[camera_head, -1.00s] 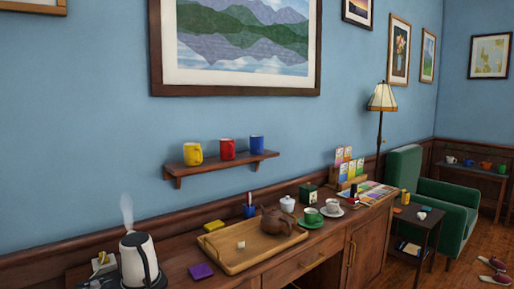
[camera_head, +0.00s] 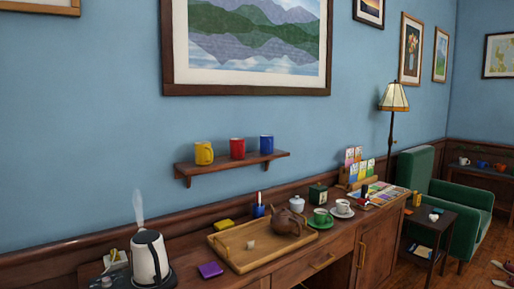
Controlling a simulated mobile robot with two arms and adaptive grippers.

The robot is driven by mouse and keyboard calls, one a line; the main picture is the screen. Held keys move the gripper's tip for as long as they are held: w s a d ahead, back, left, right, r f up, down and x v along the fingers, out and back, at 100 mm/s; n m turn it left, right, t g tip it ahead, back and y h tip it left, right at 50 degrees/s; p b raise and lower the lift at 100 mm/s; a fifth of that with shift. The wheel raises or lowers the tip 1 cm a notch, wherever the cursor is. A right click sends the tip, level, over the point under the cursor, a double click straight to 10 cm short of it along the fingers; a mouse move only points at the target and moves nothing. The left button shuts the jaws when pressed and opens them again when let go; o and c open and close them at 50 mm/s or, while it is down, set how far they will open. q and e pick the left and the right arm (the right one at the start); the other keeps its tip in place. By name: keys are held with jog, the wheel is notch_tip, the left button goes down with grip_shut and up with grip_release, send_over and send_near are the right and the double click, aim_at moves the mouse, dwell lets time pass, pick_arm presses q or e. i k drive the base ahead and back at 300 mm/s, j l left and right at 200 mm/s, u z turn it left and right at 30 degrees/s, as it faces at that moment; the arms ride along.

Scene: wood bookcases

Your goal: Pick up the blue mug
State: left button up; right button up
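The blue mug (camera_head: 266,144) stands upright at the right end of a small wooden wall shelf (camera_head: 235,163). A red mug (camera_head: 237,148) stands to its left, and a yellow mug (camera_head: 204,153) stands at the shelf's left end. The mugs are apart from one another. Neither of my grippers shows in the head view.
Below the shelf runs a wooden sideboard (camera_head: 335,247). It bears a steaming kettle (camera_head: 149,257), a wooden tray (camera_head: 236,262) with a brown teapot (camera_head: 288,222), a green cup (camera_head: 320,215) and a white cup (camera_head: 342,206). A green armchair (camera_head: 416,172) and floor lamp (camera_head: 393,97) stand at the right.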

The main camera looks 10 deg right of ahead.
aim_at(266, 140)
jog(key=i+l+u, duration=0.1)
jog(key=u, duration=0.3)
jog(key=i+l+u, duration=0.15)
jog(key=u, duration=0.2)
jog(key=l+u, duration=0.2)
jog(key=u, duration=0.2)
jog(key=i, duration=0.05)
